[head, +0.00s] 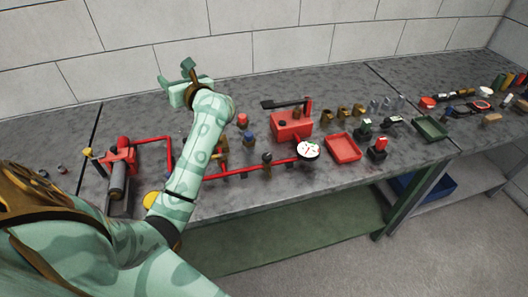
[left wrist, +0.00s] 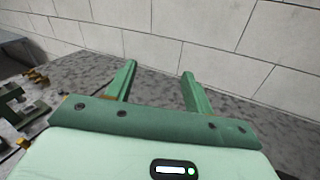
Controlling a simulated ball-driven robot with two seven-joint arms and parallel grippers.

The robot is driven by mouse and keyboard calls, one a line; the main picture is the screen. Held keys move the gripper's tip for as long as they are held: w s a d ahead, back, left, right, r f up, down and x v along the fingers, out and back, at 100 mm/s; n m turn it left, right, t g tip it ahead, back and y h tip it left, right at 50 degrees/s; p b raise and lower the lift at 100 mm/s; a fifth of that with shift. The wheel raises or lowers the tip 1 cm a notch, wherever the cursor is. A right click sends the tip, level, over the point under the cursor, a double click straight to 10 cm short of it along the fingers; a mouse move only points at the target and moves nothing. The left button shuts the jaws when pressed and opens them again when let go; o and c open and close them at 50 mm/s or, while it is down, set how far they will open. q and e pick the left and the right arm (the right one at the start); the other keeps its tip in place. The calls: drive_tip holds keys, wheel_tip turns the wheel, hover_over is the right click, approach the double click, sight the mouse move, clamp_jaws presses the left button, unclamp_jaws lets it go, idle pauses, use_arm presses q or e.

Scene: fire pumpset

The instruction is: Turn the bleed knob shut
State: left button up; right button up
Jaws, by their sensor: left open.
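A red pipe run (head: 235,174) lies along the bench with small fittings on it. A dark-topped knob (head: 267,158) stands on the pipe near a round white gauge (head: 308,150). A blue-topped knob (head: 248,138) and a red-topped knob (head: 242,120) stand just behind; I cannot tell which one is the bleed knob. My left gripper (head: 178,78) is raised above the back of the bench, away from these knobs. In the left wrist view its two green fingers (left wrist: 160,82) are apart with nothing between them. My left forearm hides part of the pipework. My right gripper is not in view.
A red and grey pump (head: 118,172) stands at the left. A red box with a lever (head: 291,124), a red tray (head: 342,148) and a green tray (head: 430,128) are to the right. Brass fittings (head: 343,112) stand behind. A block wall (head: 290,45) closes the back.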

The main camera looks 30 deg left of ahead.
use_arm(q)
wheel_tip(320, 180, down, 6)
drive_tip(key=n+g+h, duration=0.2)
drive_tip(key=n+h, duration=1)
drive_tip(key=h, duration=0.9)
approach(266, 156)
drive_tip(key=b+x, duration=0.6)
drive_tip(key=x, duration=0.2)
drive_tip(key=shift+w+f, duration=0.1)
drive_tip(key=c, duration=1)
